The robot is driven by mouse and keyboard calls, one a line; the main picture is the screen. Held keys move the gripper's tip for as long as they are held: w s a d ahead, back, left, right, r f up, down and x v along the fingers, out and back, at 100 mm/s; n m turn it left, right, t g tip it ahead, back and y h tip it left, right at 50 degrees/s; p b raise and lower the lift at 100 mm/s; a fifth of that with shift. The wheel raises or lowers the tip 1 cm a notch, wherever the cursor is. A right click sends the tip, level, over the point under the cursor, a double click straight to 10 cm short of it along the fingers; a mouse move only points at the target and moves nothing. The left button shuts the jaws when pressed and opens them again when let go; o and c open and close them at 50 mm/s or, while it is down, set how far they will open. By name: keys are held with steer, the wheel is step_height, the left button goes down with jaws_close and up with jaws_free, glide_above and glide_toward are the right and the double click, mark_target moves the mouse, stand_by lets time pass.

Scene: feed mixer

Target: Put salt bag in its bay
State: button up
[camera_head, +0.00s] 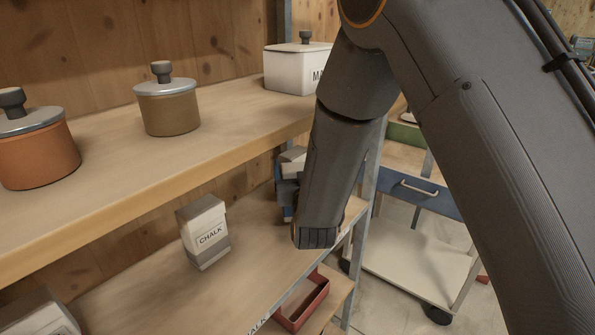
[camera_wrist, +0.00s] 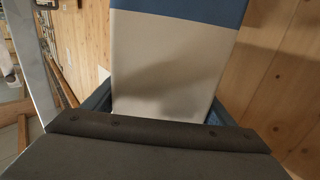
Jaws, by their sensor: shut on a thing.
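A white and blue bag (camera_wrist: 165,65), seemingly the salt bag, fills the middle of the wrist view, with no label in sight. My gripper (camera_wrist: 165,110) is shut on it, a blue finger on each side. In the head view the bag (camera_head: 293,156) shows only in part beside my arm, above the right end of the lower shelf (camera_head: 245,262). My arm hides most of the bag and gripper there. I cannot tell whether the bag touches the shelf. No bay marked for salt can be made out.
A grey and white chalk bag (camera_head: 204,232) stands on the lower shelf, left of my gripper. The upper shelf (camera_head: 110,185) holds lidded pots and a white box (camera_head: 291,70). A red tray (camera_head: 304,302) is below. A cart (camera_head: 415,262) stands at right.

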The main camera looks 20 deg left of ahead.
steer(key=shift+f, duration=0.9)
steer(key=o, duration=2.1)
steer(key=shift+f, duration=0.1)
steer(key=b+v, duration=0.3)
steer(key=v, duration=0.9)
steer(key=shift+w+d, duration=0.1)
steer(key=shift+d, duration=0.05)
